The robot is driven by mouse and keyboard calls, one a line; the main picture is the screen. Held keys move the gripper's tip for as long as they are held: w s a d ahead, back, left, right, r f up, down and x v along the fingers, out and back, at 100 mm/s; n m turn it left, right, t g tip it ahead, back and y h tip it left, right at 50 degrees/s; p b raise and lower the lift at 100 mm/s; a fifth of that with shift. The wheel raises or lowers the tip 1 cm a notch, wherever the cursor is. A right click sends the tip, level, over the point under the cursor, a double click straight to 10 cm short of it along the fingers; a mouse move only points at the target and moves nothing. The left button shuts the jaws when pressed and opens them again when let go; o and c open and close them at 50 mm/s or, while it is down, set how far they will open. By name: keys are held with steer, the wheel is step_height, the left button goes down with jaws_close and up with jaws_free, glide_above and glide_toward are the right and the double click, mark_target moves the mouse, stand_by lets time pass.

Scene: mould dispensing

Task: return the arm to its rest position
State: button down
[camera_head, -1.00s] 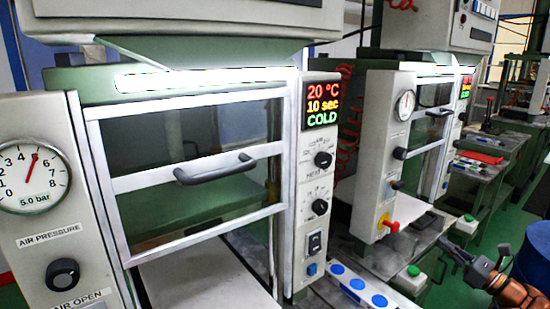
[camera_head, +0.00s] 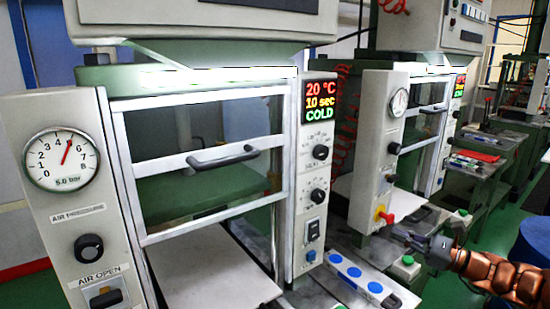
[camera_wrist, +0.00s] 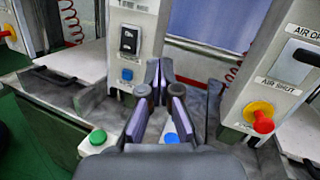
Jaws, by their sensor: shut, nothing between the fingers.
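My gripper (camera_head: 398,236) is at the lower right of the head view, at the end of my copper-coloured arm. It is held near the second press, just right of its red and yellow knob. In the wrist view my gripper (camera_wrist: 160,88) points away from the camera with its dark fingers close together. It is shut and holds nothing. It is over the grey bench strip between the two presses.
The near press (camera_head: 215,160) shows 20 °C, 10 sec and COLD, with its window frame handle (camera_head: 222,158) in front. A strip with blue discs (camera_head: 352,274) lies beside it. The second press (camera_head: 375,150) stands right. A blue drum (camera_head: 535,245) is at the far right.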

steer(key=s+a+r+n+g, duration=0.1)
steer(key=s+a+n+g, duration=0.3)
steer(key=a, duration=0.4)
steer(key=s+a+r+n+g, duration=0.2)
steer(key=s+a+n+g, duration=0.1)
steer(key=a, duration=0.5)
steer(key=s+a+f+n+g+h, duration=0.35)
steer(key=s+a+n+g, duration=0.45)
steer(key=s, duration=0.5)
steer(key=s+d+f+n+h, duration=0.2)
steer(key=s+d+h, duration=0.1)
steer(key=s, duration=0.3)
steer(key=s+d+f+n+t+h, duration=0.1)
steer(key=s+d+f+n+h, duration=0.2)
steer(key=s, duration=0.4)
steer(key=s+d+f+n+t+h, duration=0.1)
steer(key=s+d+f+n+h, duration=0.1)
steer(key=s+d+h, duration=0.2)
steer(key=s+h, duration=0.2)
steer(key=s, duration=0.1)
steer(key=shift+s+d+f, duration=0.15)
steer(key=shift+s+f, duration=0.05)
steer(key=shift+s, duration=0.05)
steer(key=shift+h, duration=0.25)
